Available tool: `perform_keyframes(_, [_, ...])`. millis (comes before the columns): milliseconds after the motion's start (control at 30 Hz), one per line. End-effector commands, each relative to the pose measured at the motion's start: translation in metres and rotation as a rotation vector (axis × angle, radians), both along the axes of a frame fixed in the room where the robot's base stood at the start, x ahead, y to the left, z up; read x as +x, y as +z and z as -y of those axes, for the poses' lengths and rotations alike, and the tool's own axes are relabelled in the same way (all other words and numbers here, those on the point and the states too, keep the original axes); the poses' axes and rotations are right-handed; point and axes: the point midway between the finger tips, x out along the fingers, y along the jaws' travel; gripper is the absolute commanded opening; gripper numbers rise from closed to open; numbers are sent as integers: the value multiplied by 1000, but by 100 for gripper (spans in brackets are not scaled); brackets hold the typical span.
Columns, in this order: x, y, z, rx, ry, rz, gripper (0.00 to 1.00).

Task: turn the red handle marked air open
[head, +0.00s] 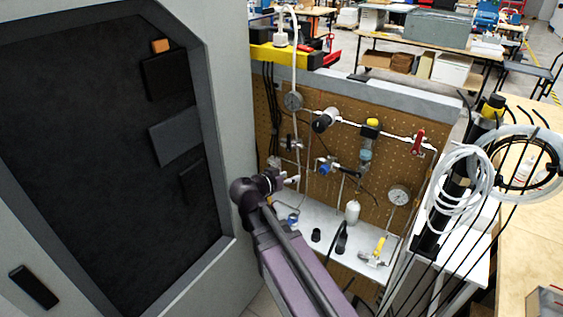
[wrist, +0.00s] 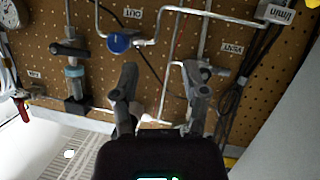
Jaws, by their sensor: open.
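The red handle (head: 418,140) sits at the right end of the white pipe, high on the pegboard, in the head view. It also shows small at the left edge of the wrist view (wrist: 22,106), where the panel appears upside down. A small label (wrist: 34,74) is near it, too small to read surely. My gripper (head: 294,180) is in front of the left part of the pegboard, well left of the red handle and lower. In the wrist view its two fingers (wrist: 163,90) are apart with nothing between them. It touches no handle that I can see.
Between my gripper and the red handle are a blue knob (head: 325,168), a regulator with a yellow cap (head: 371,125) and thin pipes. A gauge (head: 399,195) hangs below the red handle. Coiled white tubing (head: 462,185) stands at right; a grey cabinet (head: 225,120) is at left.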

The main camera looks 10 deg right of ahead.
Motion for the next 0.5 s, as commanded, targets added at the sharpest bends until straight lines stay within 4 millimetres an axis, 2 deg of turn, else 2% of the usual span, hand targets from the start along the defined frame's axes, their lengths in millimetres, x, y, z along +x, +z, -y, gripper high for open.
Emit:
perform_keyframes(33, [-8,-11,10,26,-12,-68,57])
perform_keyframes(200, [-34,-48,30,133,-6,-329,57])
perform_keyframes(500, [-83,-100,36,373,155,-740,57])
